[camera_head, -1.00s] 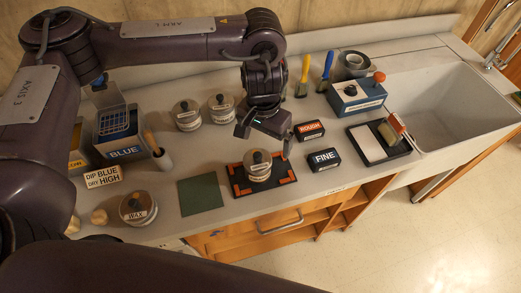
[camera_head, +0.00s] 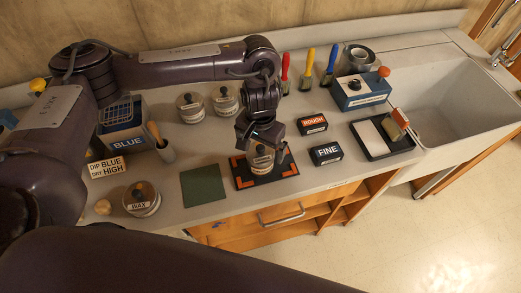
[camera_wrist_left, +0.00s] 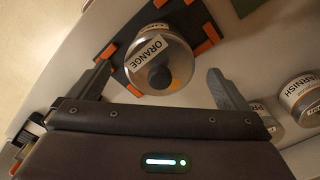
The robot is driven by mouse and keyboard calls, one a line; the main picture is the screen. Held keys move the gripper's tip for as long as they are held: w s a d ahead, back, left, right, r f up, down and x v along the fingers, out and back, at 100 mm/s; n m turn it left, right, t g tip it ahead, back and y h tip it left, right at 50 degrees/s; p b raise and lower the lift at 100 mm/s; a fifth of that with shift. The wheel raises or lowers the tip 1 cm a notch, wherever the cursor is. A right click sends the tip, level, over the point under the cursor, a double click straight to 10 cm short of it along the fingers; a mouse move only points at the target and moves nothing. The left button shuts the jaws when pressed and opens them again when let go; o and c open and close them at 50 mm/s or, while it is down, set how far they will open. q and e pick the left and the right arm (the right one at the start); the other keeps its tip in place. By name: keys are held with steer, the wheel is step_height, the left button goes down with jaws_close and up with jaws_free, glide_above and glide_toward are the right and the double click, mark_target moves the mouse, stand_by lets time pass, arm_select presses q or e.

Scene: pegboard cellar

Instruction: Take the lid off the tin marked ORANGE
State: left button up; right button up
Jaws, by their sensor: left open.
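The tin marked ORANGE (camera_wrist_left: 163,62) stands upright on a dark mat with orange corner marks (camera_head: 244,180). Its silver lid with a dark round knob (camera_wrist_left: 159,76) is on the tin. My left gripper (camera_head: 262,152) is over the tin in the head view and partly hides it. In the wrist view its two fingers (camera_wrist_left: 160,85) are spread wide, one on each side of the lid and apart from it. My right gripper is not in view.
Black blocks marked ROUGH (camera_head: 313,124) and FINE (camera_head: 326,153) lie just right of the mat. A green pad (camera_head: 203,186) and the WAX tin (camera_head: 141,199) are to its left. Two more tins (camera_head: 190,107) stand behind. A sink (camera_head: 450,100) is at the far right.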

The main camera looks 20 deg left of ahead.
arm_select(q)
steer(key=shift+c, duration=0.4)
steer(key=c, duration=1)
steer(key=shift+r, duration=0.1)
